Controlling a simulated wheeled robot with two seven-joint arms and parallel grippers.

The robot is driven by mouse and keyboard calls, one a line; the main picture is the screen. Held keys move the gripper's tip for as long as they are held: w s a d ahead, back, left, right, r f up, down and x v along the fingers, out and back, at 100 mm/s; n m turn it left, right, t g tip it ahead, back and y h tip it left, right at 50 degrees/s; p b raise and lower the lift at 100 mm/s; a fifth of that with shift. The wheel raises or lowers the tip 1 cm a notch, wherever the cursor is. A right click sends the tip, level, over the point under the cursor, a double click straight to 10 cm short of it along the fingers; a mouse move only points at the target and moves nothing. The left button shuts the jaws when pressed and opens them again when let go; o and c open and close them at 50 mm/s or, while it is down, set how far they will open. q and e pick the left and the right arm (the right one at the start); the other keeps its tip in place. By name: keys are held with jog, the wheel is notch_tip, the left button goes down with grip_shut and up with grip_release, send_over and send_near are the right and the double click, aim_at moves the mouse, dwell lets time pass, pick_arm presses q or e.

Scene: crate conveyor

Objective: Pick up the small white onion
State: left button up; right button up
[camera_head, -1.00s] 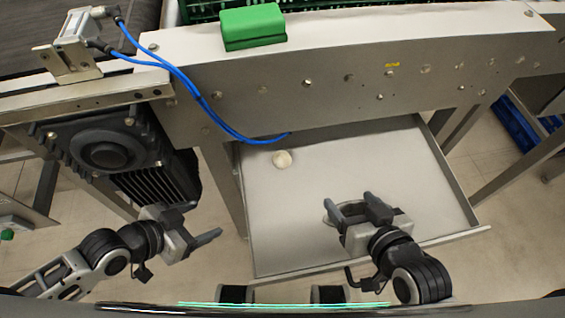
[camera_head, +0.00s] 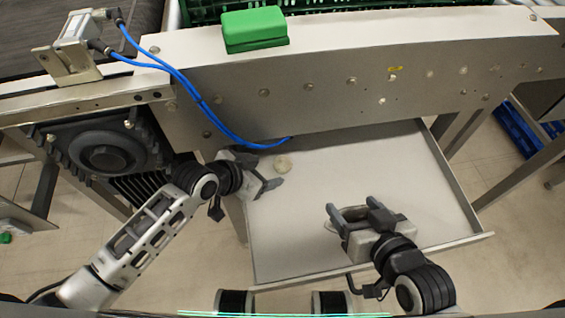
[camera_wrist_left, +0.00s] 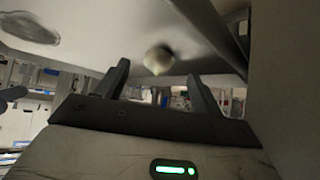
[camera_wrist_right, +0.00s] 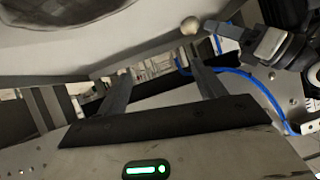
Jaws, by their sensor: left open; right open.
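The small white onion (camera_head: 282,163) lies on the pale tray (camera_head: 350,160) near its back left corner, below the conveyor's side. My left gripper (camera_head: 270,167) is open over the tray's left edge, just left of the onion. In the left wrist view the onion (camera_wrist_left: 158,60) appears between and beyond the two open fingers (camera_wrist_left: 158,80), with no contact clear. My right gripper (camera_head: 352,206) is open and empty over the tray's middle, well to the right of the onion. The onion also shows at the top of the right wrist view (camera_wrist_right: 189,26).
The conveyor's metal side (camera_head: 330,90) rises behind the tray, with a blue hose (camera_head: 205,105) hanging near the onion. A dark motor (camera_head: 105,155) is at the left. A round grey item (camera_wrist_left: 28,28) lies on the tray, partly hidden by my right gripper in the head view.

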aim_at(278, 165)
pick_arm(q)
jog(key=shift+w+d, duration=0.35)
jog(key=shift+d, duration=0.05)
jog(key=b+x, duration=0.1)
jog(key=x, duration=0.4)
jog(key=shift+w+d+b, duration=0.2)
jog(key=shift+b, duration=0.1)
jog(key=shift+c, duration=0.4)
jog(key=c, duration=1)
